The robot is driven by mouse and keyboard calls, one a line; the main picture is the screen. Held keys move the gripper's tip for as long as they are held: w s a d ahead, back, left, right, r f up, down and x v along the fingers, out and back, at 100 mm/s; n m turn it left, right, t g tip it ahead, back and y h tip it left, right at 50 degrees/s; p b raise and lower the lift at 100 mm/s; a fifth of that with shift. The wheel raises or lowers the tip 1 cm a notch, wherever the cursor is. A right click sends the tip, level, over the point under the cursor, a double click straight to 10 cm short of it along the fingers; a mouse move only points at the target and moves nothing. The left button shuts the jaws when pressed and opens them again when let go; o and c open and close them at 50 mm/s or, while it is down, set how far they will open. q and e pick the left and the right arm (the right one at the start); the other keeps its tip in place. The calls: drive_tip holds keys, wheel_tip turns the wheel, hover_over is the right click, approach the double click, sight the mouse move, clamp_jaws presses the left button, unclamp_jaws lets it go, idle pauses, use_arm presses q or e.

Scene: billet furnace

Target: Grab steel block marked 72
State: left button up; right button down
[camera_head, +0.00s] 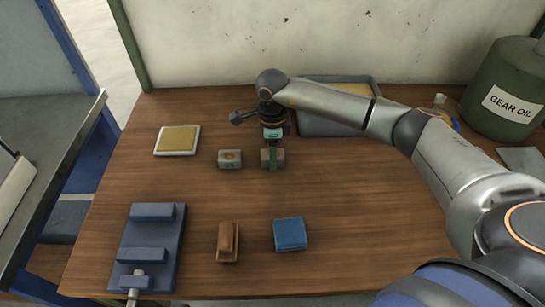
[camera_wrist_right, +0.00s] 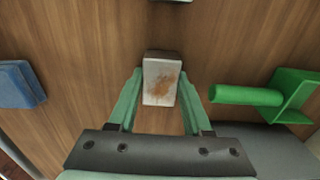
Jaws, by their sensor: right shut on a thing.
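A small grey steel block (camera_head: 279,155) stands on the wooden table near the middle, and my right gripper (camera_head: 272,157) is shut on it from above. In the right wrist view this block (camera_wrist_right: 161,80) lies between the two green fingers (camera_wrist_right: 160,98); its pale top has a rusty orange patch. I cannot read a number on it. A second grey block (camera_head: 230,159) with a reddish mark sits apart to the left; its number is too small to read. My left gripper is not in view.
A blue cloth (camera_head: 290,234), a brown brush-like thing (camera_head: 228,242) and a blue fixture (camera_head: 150,245) lie in front. A yellow-topped pad (camera_head: 178,140) is at left. Behind are a grey tray (camera_head: 312,125) and gear oil drum (camera_head: 507,90). A green bracket (camera_wrist_right: 290,95) is beside the gripper.

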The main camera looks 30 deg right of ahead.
drive_tip(key=shift+w+r, duration=0.1)
drive_tip(key=shift+r, duration=0.15)
